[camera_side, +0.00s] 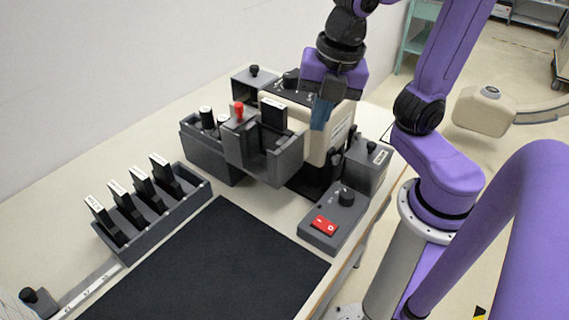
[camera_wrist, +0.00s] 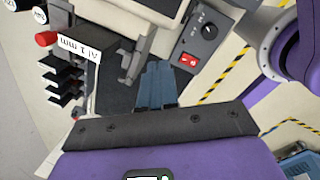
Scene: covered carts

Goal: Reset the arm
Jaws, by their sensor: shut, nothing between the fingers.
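My gripper (camera_side: 321,114) is up at the back of the table, in front of the beige upper housing of a bench device (camera_side: 338,133). Its blue fingers are together and hold nothing. In the wrist view the blue fingers (camera_wrist: 156,84) also lie side by side, above the dark lower area of the device. My purple arm reaches in from the right. The distance between the fingers and the device is hard to tell.
A grey rack (camera_side: 165,220) holds several labelled black plates at left. A control box (camera_side: 328,232) has a red switch. The black mat (camera_side: 215,270) is bare.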

